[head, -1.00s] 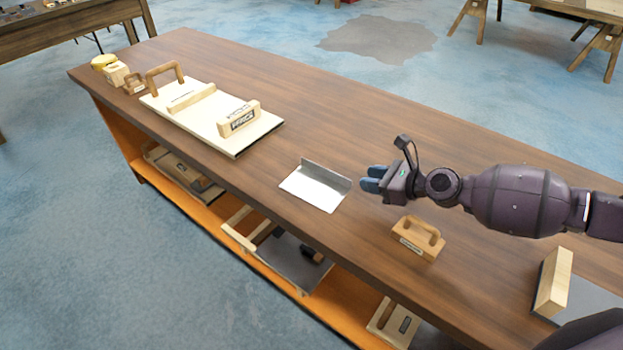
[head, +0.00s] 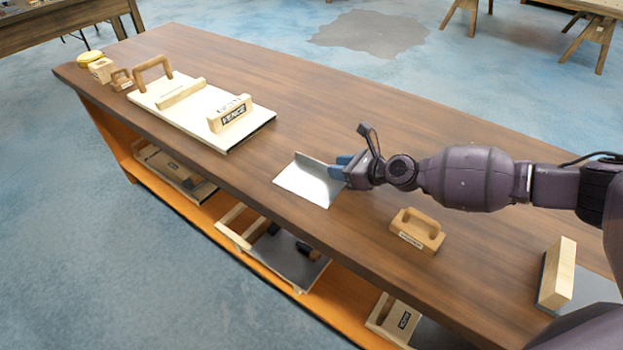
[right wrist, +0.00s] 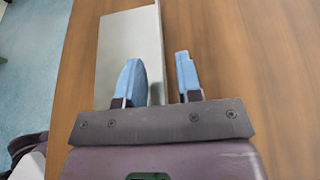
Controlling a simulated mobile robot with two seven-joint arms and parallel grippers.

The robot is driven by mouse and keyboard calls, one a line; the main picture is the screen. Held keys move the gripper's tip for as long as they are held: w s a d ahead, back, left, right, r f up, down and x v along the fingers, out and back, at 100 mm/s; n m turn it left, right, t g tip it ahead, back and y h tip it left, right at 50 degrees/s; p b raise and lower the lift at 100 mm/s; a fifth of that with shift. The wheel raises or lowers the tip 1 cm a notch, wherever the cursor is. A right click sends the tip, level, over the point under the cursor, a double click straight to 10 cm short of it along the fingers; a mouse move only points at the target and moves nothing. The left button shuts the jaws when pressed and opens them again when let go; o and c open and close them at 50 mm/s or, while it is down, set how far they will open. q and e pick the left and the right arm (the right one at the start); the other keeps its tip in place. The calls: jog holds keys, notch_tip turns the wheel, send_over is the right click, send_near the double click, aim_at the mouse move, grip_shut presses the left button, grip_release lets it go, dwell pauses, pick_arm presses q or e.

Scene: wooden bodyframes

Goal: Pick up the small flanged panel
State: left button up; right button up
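The small flanged panel (head: 303,184) is a pale sheet with an upright flange along one side, lying on the workbench (head: 350,105) near its front edge. In the right wrist view the panel (right wrist: 120,50) shows ahead and to the left. My right gripper (head: 338,168) is at the flange. In the right wrist view its blue fingers (right wrist: 160,78) are apart, one on each side of the flange, with gaps visible. Part of the flange is hidden behind the fingers in the head view. My left gripper is not in view.
A large board with wooden handles (head: 172,120) lies left of the panel. A wooden handled block (head: 417,231) stands right of it, nearer the front edge. Another wood-edged block (head: 556,274) is farther right. Shelf items (head: 275,253) sit below. The bench behind the panel is clear.

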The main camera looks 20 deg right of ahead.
jog(key=shift+x, duration=1.1)
jog(key=shift+c, duration=0.4)
grip_shut()
